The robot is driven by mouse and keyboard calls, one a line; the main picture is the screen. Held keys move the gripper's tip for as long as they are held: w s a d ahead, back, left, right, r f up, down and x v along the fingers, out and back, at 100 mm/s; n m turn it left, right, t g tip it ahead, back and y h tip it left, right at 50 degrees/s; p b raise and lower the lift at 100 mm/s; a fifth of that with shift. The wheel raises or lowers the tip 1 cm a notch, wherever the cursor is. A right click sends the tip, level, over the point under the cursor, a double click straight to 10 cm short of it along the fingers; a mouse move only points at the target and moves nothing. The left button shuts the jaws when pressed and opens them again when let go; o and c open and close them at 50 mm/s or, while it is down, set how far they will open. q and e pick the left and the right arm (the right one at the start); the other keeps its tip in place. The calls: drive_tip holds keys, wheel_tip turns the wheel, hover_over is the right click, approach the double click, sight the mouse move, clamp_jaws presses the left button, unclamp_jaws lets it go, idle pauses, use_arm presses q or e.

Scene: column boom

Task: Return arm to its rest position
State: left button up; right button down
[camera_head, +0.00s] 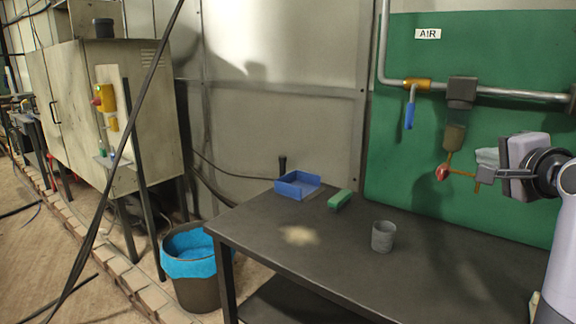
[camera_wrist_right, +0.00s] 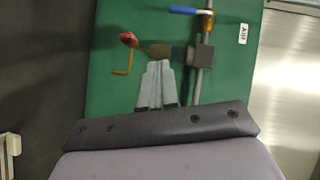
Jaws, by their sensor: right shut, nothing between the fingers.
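My right gripper (camera_head: 482,167) is at the right of the head view, in front of the green wall panel and above the bench. Its fingers are together with nothing seen between them. In the right wrist view the shut fingers (camera_wrist_right: 157,75) point toward the green panel, beside an orange rod with a red knob (camera_wrist_right: 128,39). In the head view the red knob (camera_head: 442,173) appears just left of the fingertips. I cannot tell whether the fingers touch the rod. My left gripper is not in view.
The dark bench (camera_head: 330,245) holds a blue tray (camera_head: 297,185), a green block (camera_head: 340,199) and a grey cup (camera_head: 383,236). An air pipe (camera_head: 510,94) with a blue-handled valve (camera_head: 409,115) and a filter bowl (camera_head: 454,137) is on the panel. A blue-lined bin (camera_head: 190,267) stands left.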

drive_tip(key=s+a+f+n+g, duration=0.2)
drive_tip(key=s+f+n, duration=0.15)
drive_tip(key=f, duration=0.55)
drive_tip(key=s+a+f+n+g, duration=0.25)
drive_tip(key=s+f, duration=0.25)
drive_tip(key=f, duration=0.5)
drive_tip(key=s+a+f+n+g, duration=0.2)
drive_tip(key=s+f+n, duration=0.15)
drive_tip(key=f, duration=0.55)
drive_tip(key=s+a+f+n+g, duration=0.2)
drive_tip(key=s+f+n, duration=0.15)
drive_tip(key=s, duration=0.45)
drive_tip(key=s+a+f+n+g, duration=0.2)
drive_tip(key=s+f, duration=0.2)
drive_tip(key=s, duration=0.3)
drive_tip(key=s+a+f+n+g, duration=0.15)
drive_tip(key=s+f, duration=0.25)
drive_tip(key=s, duration=0.4)
drive_tip(key=w+a+f+n+t+y, duration=0.1)
drive_tip(key=w+a+f+t+y, duration=0.1)
drive_tip(key=w+f+t, duration=0.4)
drive_tip(key=shift+a+f, duration=0.5)
drive_tip(key=shift+f, duration=1.7)
drive_tip(key=shift+n, duration=0.25)
